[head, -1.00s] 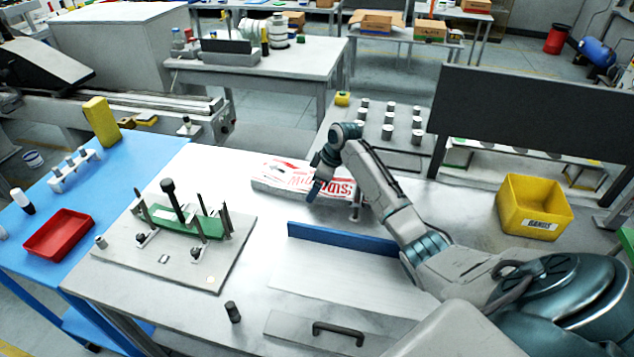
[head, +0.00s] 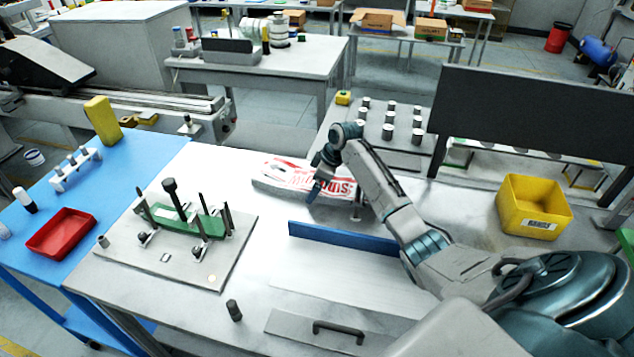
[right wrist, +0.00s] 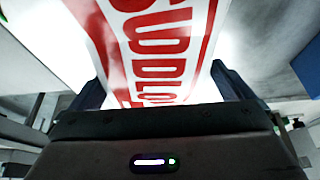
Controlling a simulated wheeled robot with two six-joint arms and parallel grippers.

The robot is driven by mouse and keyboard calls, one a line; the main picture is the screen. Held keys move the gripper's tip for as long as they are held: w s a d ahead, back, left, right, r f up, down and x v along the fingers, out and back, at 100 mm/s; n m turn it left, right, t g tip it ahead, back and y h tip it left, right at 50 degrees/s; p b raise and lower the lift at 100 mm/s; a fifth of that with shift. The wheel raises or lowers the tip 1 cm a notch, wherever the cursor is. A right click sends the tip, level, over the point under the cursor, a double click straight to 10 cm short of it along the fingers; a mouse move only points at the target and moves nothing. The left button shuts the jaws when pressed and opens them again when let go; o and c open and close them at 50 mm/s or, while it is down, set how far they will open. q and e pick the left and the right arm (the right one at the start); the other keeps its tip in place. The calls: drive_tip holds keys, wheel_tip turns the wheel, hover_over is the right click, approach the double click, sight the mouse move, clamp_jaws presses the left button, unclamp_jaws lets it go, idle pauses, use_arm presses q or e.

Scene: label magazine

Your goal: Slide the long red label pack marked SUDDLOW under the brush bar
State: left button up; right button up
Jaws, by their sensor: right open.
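The long label pack (head: 285,172), white with red print, lies on the steel table beyond the blue-edged tray. In the right wrist view the pack (right wrist: 160,45) shows large red letters reading SUDDLO, cut off at the jaws. My right gripper (head: 318,183) is at the pack, over its near side. In the right wrist view the right gripper's fingers (right wrist: 162,90) stand apart on either side of the pack's end. The jaws are open; contact cannot be told. I cannot clearly pick out a brush bar. My left gripper is not in view.
A plate fixture (head: 207,277) with upright posts and a green pack (head: 212,224) stands at left. A tray (head: 345,285) with a blue edge (head: 342,238) and a handled panel (head: 290,330) lie in front. A yellow bin (head: 535,207) stands at right.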

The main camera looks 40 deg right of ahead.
drive_tip(key=b+v, duration=0.2)
drive_tip(key=v, duration=0.7)
drive_tip(key=shift+d+r+b, duration=0.2)
drive_tip(key=shift+r+b, duration=0.15)
drive_tip(key=shift+b, duration=0.05)
drive_tip(key=shift+s+d+r, duration=0.1)
drive_tip(key=shift+s+r, duration=0.1)
drive_tip(key=shift+r, duration=0.35)
